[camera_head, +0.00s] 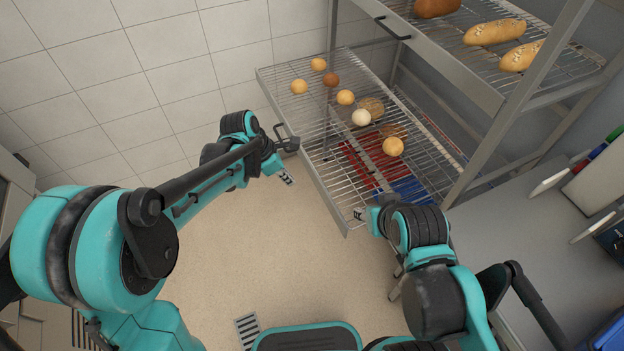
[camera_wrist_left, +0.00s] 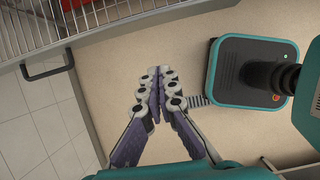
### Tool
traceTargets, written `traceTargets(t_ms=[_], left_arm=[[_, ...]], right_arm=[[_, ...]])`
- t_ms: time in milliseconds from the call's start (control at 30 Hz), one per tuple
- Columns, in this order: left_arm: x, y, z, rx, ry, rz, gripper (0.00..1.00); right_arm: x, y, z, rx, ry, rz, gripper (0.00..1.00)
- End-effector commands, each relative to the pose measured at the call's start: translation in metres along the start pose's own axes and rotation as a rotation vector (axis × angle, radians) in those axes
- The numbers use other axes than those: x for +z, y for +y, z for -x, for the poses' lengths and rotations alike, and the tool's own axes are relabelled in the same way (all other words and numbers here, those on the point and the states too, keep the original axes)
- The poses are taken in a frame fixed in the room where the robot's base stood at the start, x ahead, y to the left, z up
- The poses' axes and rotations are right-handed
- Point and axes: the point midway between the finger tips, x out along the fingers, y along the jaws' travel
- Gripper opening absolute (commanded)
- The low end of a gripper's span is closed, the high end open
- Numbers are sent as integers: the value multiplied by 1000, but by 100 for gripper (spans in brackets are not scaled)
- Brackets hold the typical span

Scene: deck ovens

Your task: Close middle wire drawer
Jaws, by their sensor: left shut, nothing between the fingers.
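The middle wire drawer (camera_head: 322,190) is pulled out from the rack in the head view, with several round rolls on its mesh. Its dark handle (camera_head: 281,131) is on the front rail; it also shows at the upper left of the left wrist view (camera_wrist_left: 45,72). My left gripper (camera_head: 287,177) is beside the front rail, close to the handle, and looks apart from it. In the left wrist view its fingers (camera_wrist_left: 160,78) are shut and empty. My right gripper (camera_head: 361,213) is near the drawer's near front corner; its fingers are mostly hidden.
An upper wire drawer (camera_head: 447,66) holds long loaves and a brown bread. Red and blue items lie below the middle drawer. A grey counter (camera_head: 530,235) is at the right. The tan floor (camera_head: 250,235) in front of the drawer is clear.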

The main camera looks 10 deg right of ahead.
Motion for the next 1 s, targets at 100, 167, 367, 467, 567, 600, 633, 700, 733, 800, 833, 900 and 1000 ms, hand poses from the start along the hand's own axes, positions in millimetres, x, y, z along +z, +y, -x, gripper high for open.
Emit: traceTargets(t_ms=[100,167,367,467,567,600,633,700,733,800,833,900,1000], left_arm=[[2,1,-10,-12,-1,34,0],[2,0,-16,-12,-1,37,0],[1,0,-53,-11,-1,33,0],[1,0,-76,-10,-1,33,0],[1,0,-97,-10,-1,33,0],[1,0,-104,-10,-1,33,0],[1,0,-110,-10,-1,33,0],[14,0,-112,-11,-1,31,0],[18,0,-114,-11,0,31,0],[26,0,-116,-10,0,31,0],[29,0,-117,-10,0,32,0],[34,1,-119,-9,-1,33,0],[38,1,-120,-9,-1,33,0]], right_arm=[[1,0,-2,0,0,0,40],[3,0,-4,0,0,0,40],[11,0,-15,0,0,0,40],[16,0,-22,0,0,0,40],[20,0,-28,0,0,0,40],[22,0,-30,0,0,0,40],[23,0,-32,0,0,0,40],[24,0,-34,0,0,0,40],[25,0,-34,0,0,0,40],[26,0,-36,0,0,0,40],[26,0,-37,0,0,0,40],[27,0,-38,0,0,0,40],[27,0,-38,0,0,0,40]])
